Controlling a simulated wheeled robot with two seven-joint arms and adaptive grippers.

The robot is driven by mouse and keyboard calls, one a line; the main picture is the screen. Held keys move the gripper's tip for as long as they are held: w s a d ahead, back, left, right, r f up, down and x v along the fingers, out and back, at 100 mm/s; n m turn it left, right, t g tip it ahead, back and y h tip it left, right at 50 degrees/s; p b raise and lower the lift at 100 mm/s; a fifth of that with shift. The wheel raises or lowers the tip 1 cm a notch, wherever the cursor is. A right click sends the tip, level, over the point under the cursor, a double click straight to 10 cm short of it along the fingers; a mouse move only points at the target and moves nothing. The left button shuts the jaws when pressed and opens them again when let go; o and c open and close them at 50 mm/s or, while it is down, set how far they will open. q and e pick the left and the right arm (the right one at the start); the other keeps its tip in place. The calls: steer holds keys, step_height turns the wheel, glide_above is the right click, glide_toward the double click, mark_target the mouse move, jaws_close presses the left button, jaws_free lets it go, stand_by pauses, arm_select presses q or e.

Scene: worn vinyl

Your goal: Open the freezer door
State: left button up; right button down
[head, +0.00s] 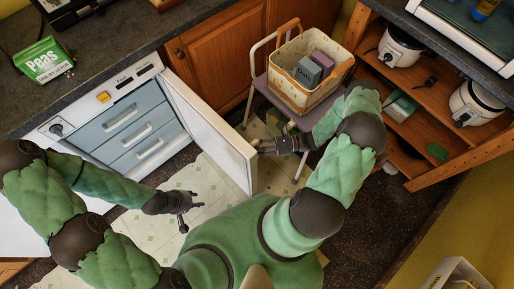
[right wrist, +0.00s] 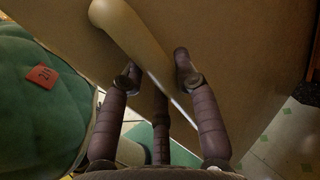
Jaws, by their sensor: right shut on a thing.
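The freezer (head: 62,128) stands under the counter, with a stack of blue-grey drawers showing inside. Its white door (head: 212,122) stands wide open, swung out into the room. My right gripper (head: 278,146) is at the outer face of the door near its free edge. In the right wrist view, a pale bar handle (right wrist: 128,28) runs down between the fingers of my right gripper (right wrist: 156,75), which is shut on it. My left gripper (head: 186,211) is low over the floor in front of the drawers, apart from the door, and looks open and empty.
A small cart (head: 272,92) with a basket (head: 312,92) holding boxes stands just behind the open door. A wooden shelf (head: 440,120) with cookers is at the right. A green peas box (head: 44,62) sits on the counter. Tiled floor is clear before the drawers.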

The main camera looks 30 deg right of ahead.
steer(key=shift+s, duration=0.1)
steer(key=c, duration=0.9)
jaws_free()
steer(key=v, duration=1.2)
